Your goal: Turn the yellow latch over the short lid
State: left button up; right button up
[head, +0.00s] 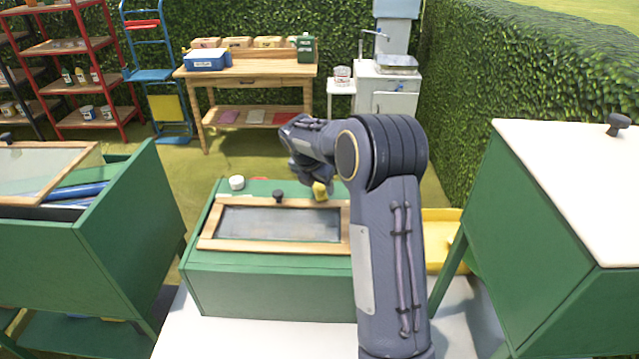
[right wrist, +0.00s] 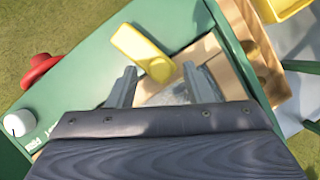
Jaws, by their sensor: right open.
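The yellow latch (head: 320,191) is at the back edge of the short lid, right of the lid's dark knob. The short lid (head: 225,244) is a wood-framed glass pane lying on the green box (head: 270,290). In the right wrist view the latch (right wrist: 135,45) is a rounded yellow bar, one end reaching over the wooden frame between my fingers. My right gripper (right wrist: 161,82) is open, with one finger on each side of that end. I cannot tell whether either finger touches it. In the head view my right arm hides the lid's right end. My left gripper is not in view.
A white knob (right wrist: 18,122) and a red piece (right wrist: 40,70) sit on the box's back strip. Green bins stand left (head: 145,240) and right (head: 540,260). A yellow tray (head: 440,240) lies right of my arm. A wooden table (head: 250,70) stands behind.

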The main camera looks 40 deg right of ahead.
jog(key=shift+f, duration=0.15)
grip_shut()
jog(key=shift+w+a+r+m+g+p, duration=0.2)
jog(key=shift+a+m+g+p, duration=0.1)
jog(key=shift+m+p, duration=0.45)
jog(key=shift+w+m+p, duration=0.1)
jog(key=shift+m+p, duration=0.15)
jog(key=shift+p, duration=0.25)
jog(key=shift+w+a+f+m+g, duration=0.15)
jog(key=shift+w+a+m+g, duration=0.2)
jog(key=shift+m, duration=0.25)
jog(key=shift+s, duration=0.1)
grip_release()
